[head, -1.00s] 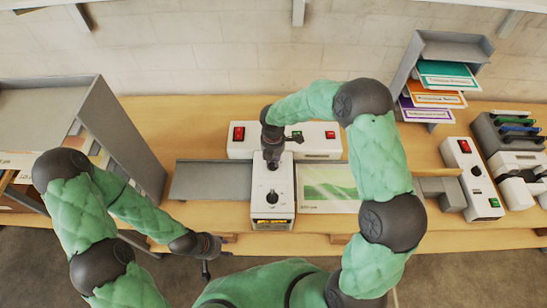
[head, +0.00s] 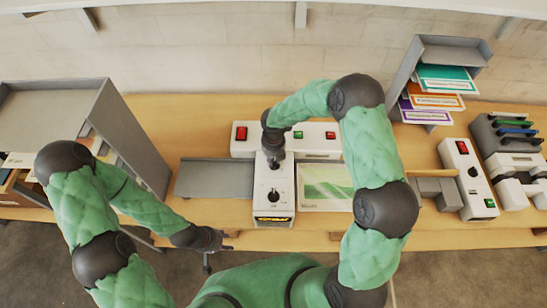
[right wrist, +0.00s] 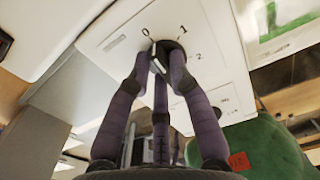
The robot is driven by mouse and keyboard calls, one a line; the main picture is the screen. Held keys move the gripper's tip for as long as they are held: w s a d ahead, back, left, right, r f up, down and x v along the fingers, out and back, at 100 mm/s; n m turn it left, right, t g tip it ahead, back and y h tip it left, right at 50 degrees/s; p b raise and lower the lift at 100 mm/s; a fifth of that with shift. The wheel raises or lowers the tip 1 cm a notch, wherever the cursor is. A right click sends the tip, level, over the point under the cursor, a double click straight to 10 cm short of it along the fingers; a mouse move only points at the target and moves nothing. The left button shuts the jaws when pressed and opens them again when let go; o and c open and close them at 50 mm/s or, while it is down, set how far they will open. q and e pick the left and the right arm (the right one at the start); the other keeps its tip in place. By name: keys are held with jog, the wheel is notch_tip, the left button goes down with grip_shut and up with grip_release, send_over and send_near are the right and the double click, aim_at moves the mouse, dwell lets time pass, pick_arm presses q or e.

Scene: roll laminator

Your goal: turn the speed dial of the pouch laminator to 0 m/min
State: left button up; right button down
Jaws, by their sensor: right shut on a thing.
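The pouch laminator (head: 265,215) is a white unit at the middle of the bench, with a black knob (head: 273,195) on its front part. The speed dial (right wrist: 175,48) is black and shows in the right wrist view, with the marks 0, 1 and 2 printed around it. My right gripper (right wrist: 160,62) is shut on the dial, its fingers around it; they hide much of it. I cannot clearly tell which mark it points to. In the head view my right gripper (head: 273,160) comes down on the laminator's rear part. My left gripper (head: 218,241) hangs by the bench's front edge, apart from the laminator; its fingers are unclear.
A grey tray (head: 210,180) lies left of the laminator and a green-printed sheet (head: 325,186) lies right of it. A white unit with a red switch (head: 462,147) stands further right. A grey shelf (head: 130,135) is on the left; a paper rack (head: 450,48) stands at the back right.

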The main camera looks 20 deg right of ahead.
jog(key=shift+n, duration=0.3)
jog(key=c, duration=1.1)
grip_release()
notch_tip(320, 180, up, 12)
jog(key=shift+f, duration=0.1)
